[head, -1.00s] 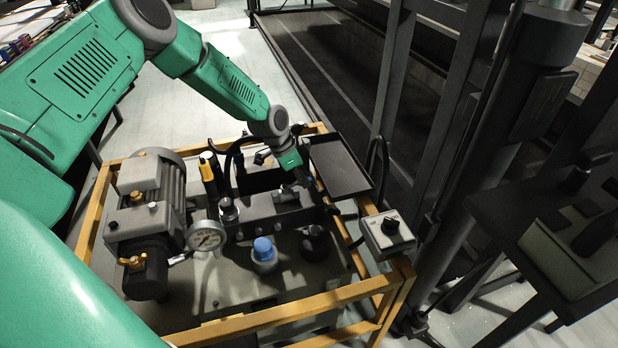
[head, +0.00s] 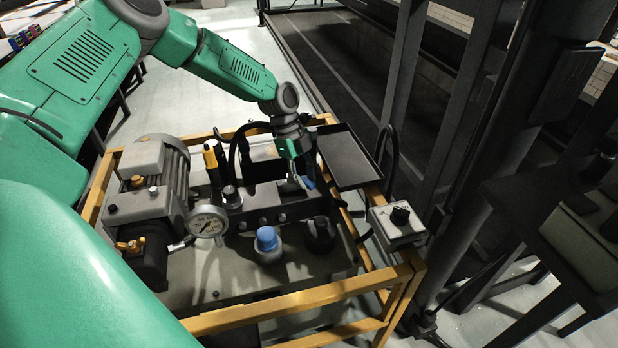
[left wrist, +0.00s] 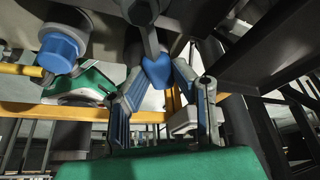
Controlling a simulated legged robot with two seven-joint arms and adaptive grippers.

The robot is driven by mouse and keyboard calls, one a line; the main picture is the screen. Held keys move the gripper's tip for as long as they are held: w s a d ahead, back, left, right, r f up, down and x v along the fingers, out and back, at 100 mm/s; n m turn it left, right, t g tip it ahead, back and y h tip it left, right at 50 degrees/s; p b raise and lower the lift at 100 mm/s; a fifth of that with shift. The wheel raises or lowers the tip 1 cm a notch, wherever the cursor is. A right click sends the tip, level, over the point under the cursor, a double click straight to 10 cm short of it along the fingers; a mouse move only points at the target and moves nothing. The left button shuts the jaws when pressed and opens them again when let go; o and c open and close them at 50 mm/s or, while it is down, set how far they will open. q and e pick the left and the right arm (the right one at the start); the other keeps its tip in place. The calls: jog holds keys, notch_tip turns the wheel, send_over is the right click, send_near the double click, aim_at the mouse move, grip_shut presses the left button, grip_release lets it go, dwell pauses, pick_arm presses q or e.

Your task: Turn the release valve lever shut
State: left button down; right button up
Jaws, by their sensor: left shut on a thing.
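The release valve lever shows as a grey rod with a blue grip (left wrist: 157,72) in the left wrist view. In the head view its blue end (head: 309,183) shows just below my left gripper (head: 303,180), at the right end of the dark valve block (head: 265,217). In the left wrist view my left gripper (left wrist: 160,88) has a finger on each side of the blue grip and is shut on it. The lever's pivot is mostly hidden by the gripper. My right gripper is in neither view.
A blue-capped fitting (head: 268,240) and a black knob (head: 320,233) stand in front of the block. A pressure gauge (head: 207,222), a motor (head: 150,175), a black tray (head: 346,158) and a switch box (head: 397,225) surround it. A yellow frame (head: 300,298) edges the unit.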

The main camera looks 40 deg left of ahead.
pick_arm(q)
jog(key=shift+s+a+m+g+y, duration=0.15)
jog(key=shift+s+a+m+g, duration=0.2)
jog(key=shift+m, duration=0.75)
jog(key=shift+s+a+m+g+y, duration=0.15)
jog(key=shift+s+m+g, duration=0.3)
jog(key=shift+m, duration=0.65)
jog(key=shift+s+a+m+g+y, duration=0.2)
jog(key=shift+s+m+g, duration=0.15)
jog(key=shift+m, duration=0.75)
jog(key=shift+r, duration=0.1)
jog(key=c, duration=1.3)
grip_release()
jog(key=shift+s, duration=0.1)
jog(key=shift+c, duration=0.2)
jog(key=shift+a, duration=0.1)
jog(key=v, duration=1.1)
jog(key=shift+a+r, duration=0.2)
jog(key=shift+r, duration=0.05)
